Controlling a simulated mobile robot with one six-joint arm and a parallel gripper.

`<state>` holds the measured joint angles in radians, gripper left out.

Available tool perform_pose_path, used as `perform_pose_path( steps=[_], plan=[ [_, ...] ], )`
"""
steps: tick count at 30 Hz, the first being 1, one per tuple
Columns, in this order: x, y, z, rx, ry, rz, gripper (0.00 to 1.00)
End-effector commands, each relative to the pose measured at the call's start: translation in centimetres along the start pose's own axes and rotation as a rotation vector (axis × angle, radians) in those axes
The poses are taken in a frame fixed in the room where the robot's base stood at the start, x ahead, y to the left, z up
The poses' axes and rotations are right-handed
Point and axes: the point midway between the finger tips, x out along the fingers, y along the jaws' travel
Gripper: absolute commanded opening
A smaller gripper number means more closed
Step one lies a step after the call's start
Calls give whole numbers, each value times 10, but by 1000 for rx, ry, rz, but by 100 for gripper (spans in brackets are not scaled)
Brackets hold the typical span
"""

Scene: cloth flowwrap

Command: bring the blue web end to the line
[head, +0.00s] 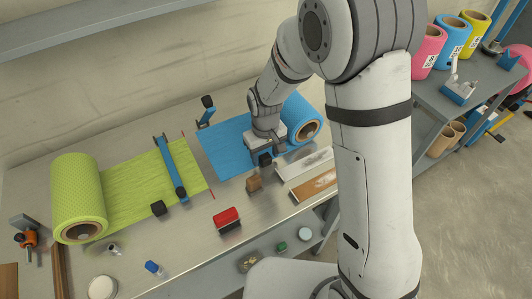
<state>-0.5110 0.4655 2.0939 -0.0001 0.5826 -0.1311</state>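The blue web (222,146) runs left from the blue roll (302,118) and lies on the metal table. Its free end faces the green web (135,188), with a strip of bare table between them. Short red marks show near the green web's right end, one behind it (183,133) and one in front (212,194); I take these as the line. My gripper (264,160) points down over the front part of the blue web, near the roll. My arm hides part of the web, and the fingers are too small to tell open from shut.
A blue bar (171,168) crosses the green web, which comes off a green roll (76,195). A similar blue arm (207,112) stands raised behind. A brown block (254,182), a red block (227,218) and a black knob (159,208) sit in front.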

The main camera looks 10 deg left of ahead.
Motion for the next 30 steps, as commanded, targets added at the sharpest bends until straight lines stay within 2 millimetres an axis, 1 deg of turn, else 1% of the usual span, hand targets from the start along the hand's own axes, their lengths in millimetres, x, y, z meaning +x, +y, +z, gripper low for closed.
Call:
perform_pose_path(
  steps=[1,2,18,26,30],
  plan=[
    [0,0,0,0,0,0,47],
    [0,0,0,0,0,0,45],
    [0,0,0,-1,1,0,0],
    [0,-1,0,2,1,0,0],
    [0,-5,1,18,2,0,0]
  ],
)
